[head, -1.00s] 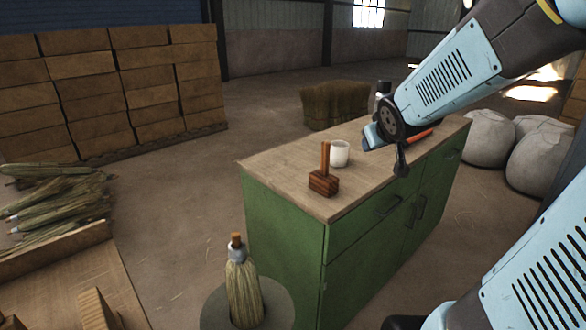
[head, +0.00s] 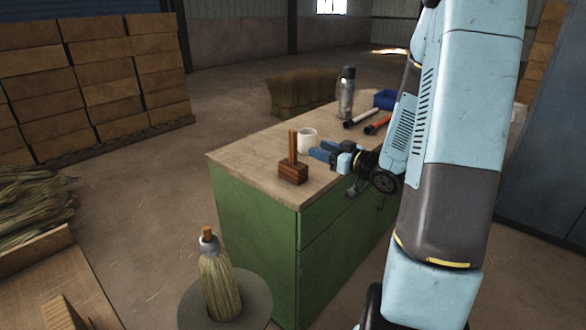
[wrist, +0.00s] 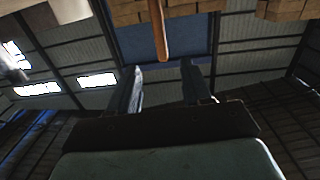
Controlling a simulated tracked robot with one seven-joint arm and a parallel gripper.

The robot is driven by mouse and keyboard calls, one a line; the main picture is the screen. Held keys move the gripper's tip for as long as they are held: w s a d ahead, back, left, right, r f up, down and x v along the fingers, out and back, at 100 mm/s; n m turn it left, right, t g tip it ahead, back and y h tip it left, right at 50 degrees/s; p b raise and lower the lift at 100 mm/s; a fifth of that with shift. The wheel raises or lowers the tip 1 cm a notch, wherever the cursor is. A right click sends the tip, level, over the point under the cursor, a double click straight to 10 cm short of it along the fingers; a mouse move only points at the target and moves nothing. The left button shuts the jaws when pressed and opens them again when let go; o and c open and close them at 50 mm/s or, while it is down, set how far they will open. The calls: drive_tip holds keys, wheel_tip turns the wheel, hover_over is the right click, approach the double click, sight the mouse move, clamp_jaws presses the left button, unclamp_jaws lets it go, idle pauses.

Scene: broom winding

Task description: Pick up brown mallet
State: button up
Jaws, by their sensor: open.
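The brown mallet (head: 293,172) stands head-down on the wooden top of the green cabinet (head: 245,168), near its front left corner, with its handle upright. My gripper (head: 316,148) is just right of the handle in the head view, open, with its blue fingers pointing left toward it. In the wrist view, the handle (wrist: 159,30) shows at the top, ahead of the gap between the two open fingers (wrist: 162,75). Nothing is between the fingers. The mallet head is not clear in the wrist view.
A white cup (head: 307,135) stands close behind the gripper. A metal bottle (head: 346,92), a blue tray (head: 386,99) and tubular tools (head: 362,118) are farther back on the cabinet. A broom head (head: 218,280) stands on a round base in front.

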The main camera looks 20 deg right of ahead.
sight(290, 138)
drive_tip(key=shift+y, duration=0.4)
drive_tip(key=x, duration=0.8)
drive_tip(key=shift+w+a, duration=0.1)
drive_tip(key=shift+x, duration=2.65)
drive_tip(key=shift+w+f, duration=0.1)
drive_tip(key=shift+f, duration=0.05)
clamp_jaws()
